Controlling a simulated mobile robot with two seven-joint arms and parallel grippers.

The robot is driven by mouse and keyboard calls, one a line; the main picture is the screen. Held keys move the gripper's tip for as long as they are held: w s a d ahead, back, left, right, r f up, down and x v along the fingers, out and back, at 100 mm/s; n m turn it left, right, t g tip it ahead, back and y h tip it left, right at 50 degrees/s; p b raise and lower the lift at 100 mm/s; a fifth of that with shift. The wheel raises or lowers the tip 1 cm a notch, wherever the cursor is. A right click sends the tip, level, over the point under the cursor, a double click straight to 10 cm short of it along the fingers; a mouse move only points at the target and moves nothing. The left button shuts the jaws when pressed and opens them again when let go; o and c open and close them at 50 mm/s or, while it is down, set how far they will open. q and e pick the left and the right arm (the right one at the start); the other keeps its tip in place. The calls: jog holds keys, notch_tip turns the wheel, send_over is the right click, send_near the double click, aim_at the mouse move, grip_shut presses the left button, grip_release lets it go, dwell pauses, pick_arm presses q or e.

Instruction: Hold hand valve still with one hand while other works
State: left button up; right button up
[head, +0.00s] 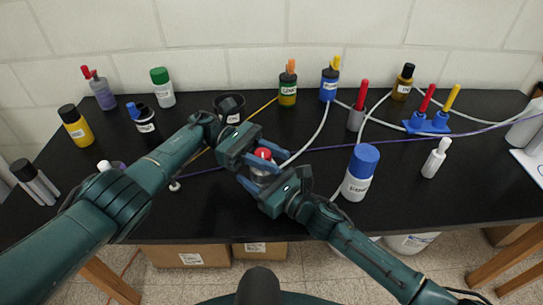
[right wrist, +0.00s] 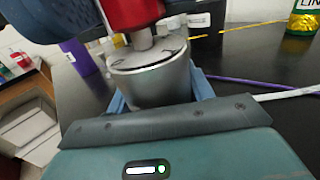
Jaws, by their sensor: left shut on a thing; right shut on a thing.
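The hand valve, a silver cylinder (head: 262,171) with a red top (head: 263,154), stands upright near the middle of the black table. In the right wrist view the silver body (right wrist: 155,80) fills the middle, with the red part (right wrist: 130,12) on a thin stem above it. My right gripper (head: 258,178) is shut on the silver body, its blue fingers on either side. My left gripper (head: 268,152) is shut on the red top from the back left. The exact finger contact at the red top is partly hidden.
A white bottle with a blue cap (head: 361,173) stands close to the right. A dark cup (head: 230,107) is behind my left gripper. White, purple and yellow cables run across the table (head: 215,215). Several bottles line the back.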

pick_arm(q)
jog(key=shift+f, duration=0.15)
pick_arm(e)
jog(key=shift+s+a, duration=0.1)
pick_arm(q)
jog(key=o, duration=1)
jog(key=shift+r, duration=0.2)
notch_tip(320, 180, up, 10)
jog(key=shift+f, duration=0.1)
pick_arm(e)
jog(key=o, duration=1.1)
